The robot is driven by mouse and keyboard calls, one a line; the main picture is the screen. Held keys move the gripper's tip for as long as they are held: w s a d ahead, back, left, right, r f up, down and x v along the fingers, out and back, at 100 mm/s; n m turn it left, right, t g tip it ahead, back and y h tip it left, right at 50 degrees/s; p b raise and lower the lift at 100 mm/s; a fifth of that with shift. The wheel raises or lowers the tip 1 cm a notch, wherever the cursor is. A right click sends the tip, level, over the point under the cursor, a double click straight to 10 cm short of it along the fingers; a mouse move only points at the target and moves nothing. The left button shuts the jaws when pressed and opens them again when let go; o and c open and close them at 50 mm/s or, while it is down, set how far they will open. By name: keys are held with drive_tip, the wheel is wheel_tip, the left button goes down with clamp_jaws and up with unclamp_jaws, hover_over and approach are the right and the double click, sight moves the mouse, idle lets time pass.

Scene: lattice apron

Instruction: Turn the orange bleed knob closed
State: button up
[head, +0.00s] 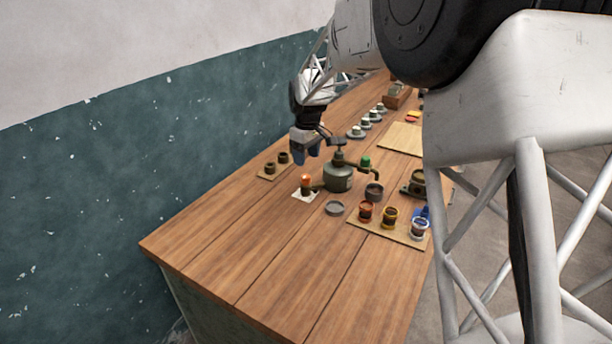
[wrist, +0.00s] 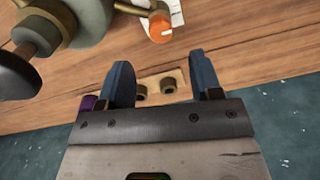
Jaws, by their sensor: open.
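The orange bleed knob (head: 306,180) is on a short side pipe at the left of a green-grey metal pot (head: 339,178), above a small white card (head: 300,195). In the wrist view the orange knob (wrist: 160,27) shows a pale line across its face, beyond my fingertips and roughly between them. My gripper (wrist: 160,62) is open with nothing between its blue fingers. In the head view my gripper (head: 306,157) hangs above and behind the knob, apart from it. A green knob (head: 365,161) is on the pot's other side.
Two small brown pieces (head: 276,163) sit on a board near the wall. A grey round dish (head: 334,208) lies in front of the pot. Several coloured cups stand on a board (head: 360,228) at the right. The table's near left (head: 230,245) is clear.

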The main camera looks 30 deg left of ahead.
sight(306, 176)
drive_tip(key=shift+s+f, duration=0.1)
drive_tip(key=shift+f, duration=3.6)
drive_tip(key=c, duration=0.9)
